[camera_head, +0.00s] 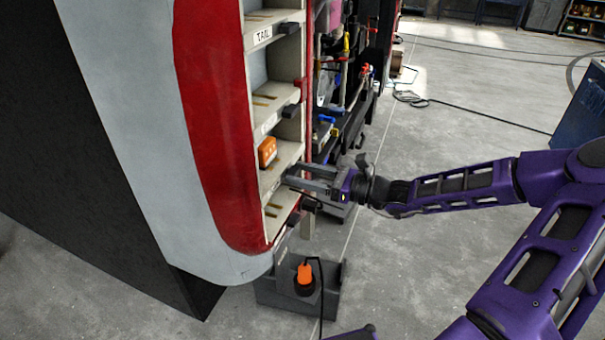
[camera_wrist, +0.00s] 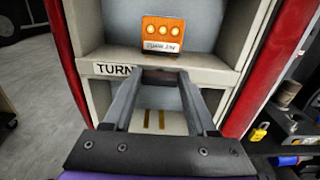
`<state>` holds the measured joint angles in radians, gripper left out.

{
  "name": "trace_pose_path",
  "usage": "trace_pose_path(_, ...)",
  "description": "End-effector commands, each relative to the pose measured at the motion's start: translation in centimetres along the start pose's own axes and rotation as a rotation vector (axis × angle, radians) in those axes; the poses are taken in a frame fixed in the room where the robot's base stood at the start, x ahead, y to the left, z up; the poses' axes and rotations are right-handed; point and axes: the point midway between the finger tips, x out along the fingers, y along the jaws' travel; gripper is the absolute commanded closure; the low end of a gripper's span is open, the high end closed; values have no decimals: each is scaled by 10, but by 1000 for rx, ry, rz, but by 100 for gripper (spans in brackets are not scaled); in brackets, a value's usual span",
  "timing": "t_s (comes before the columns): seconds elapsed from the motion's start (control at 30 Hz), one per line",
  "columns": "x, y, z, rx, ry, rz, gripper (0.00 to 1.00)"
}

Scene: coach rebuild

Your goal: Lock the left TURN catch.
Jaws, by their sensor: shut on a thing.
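In the wrist view, the shelf edge with the TURN label (camera_wrist: 114,69) runs across the upper middle. A small dark catch (camera_wrist: 159,75) sits on this edge, right of the label. My gripper (camera_wrist: 158,82) has its two fingers on either side of the catch and is shut on it; the fingers partly hide it, and its turned position is hard to tell. In the head view, my gripper (camera_head: 290,178) reaches from the right to the same shelf edge.
The TAIL shelf (camera_head: 263,34) and another shelf with a dark catch (camera_head: 290,110) are higher up. A grey bin (camera_head: 272,292) with an orange-topped tool stands on the floor below. Racked tools (camera_head: 340,95) stand close to the right. Open floor lies further right.

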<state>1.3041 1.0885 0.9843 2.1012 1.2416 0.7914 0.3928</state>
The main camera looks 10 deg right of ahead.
Motion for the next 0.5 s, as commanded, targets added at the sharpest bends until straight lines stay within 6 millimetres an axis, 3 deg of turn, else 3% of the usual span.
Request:
trace_pose_path(0.27,0,0,0,-33,0,1,98)
trace_pose_path(0.5,0,1,0,-162,0,1,98)
